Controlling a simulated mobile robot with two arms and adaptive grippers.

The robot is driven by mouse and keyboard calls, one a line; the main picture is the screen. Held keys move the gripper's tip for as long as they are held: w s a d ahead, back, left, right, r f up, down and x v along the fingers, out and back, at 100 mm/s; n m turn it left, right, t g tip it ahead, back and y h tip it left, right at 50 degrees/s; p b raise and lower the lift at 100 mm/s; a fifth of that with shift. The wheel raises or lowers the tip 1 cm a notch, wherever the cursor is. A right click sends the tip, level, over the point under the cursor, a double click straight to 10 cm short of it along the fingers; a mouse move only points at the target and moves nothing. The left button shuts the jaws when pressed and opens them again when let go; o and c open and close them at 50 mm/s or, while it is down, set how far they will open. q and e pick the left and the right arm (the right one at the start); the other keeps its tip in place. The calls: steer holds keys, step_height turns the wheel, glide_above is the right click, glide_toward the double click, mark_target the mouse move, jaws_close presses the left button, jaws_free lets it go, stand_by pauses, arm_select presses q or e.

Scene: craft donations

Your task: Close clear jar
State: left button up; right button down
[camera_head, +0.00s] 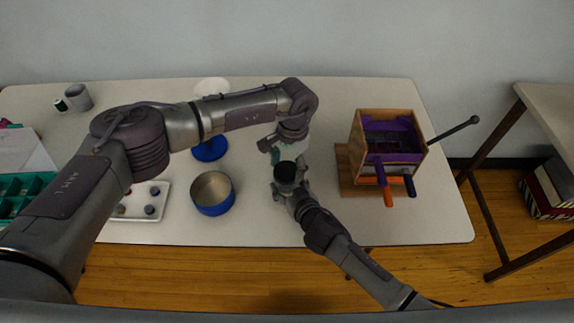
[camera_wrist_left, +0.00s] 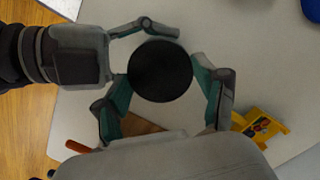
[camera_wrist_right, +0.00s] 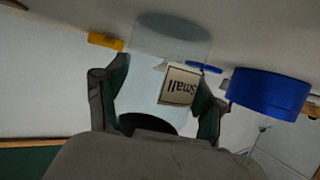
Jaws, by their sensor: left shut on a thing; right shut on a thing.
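The clear jar (camera_wrist_right: 146,92) shows in the right wrist view, which is upside down; it has a pale label reading "Small". My right gripper (camera_head: 290,182) has its fingers on both sides of the jar and is shut on it. The round black lid (camera_wrist_left: 160,71) is between the fingers of my left gripper (camera_wrist_left: 162,82), which is shut on it. In the head view the lid (camera_head: 285,172) is in front of the left gripper and close to the right one. The lid is at the jar's top end; I cannot tell whether it touches the rim.
A blue tin (camera_head: 212,194) stands left of the grippers. A wooden and purple box device (camera_head: 388,140) with handles stands right. A blue-based object (camera_head: 210,150) stands behind the left arm. A white tray (camera_head: 148,217) lies left. A yellow item (camera_wrist_left: 262,126) lies near the left gripper.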

arm_select(q)
steer(key=shift+m, duration=1)
steer(key=o, duration=0.7)
steer(key=shift+o, duration=0.2)
steer(key=shift+r, duration=2.3)
steer(key=shift+c, duration=0.4)
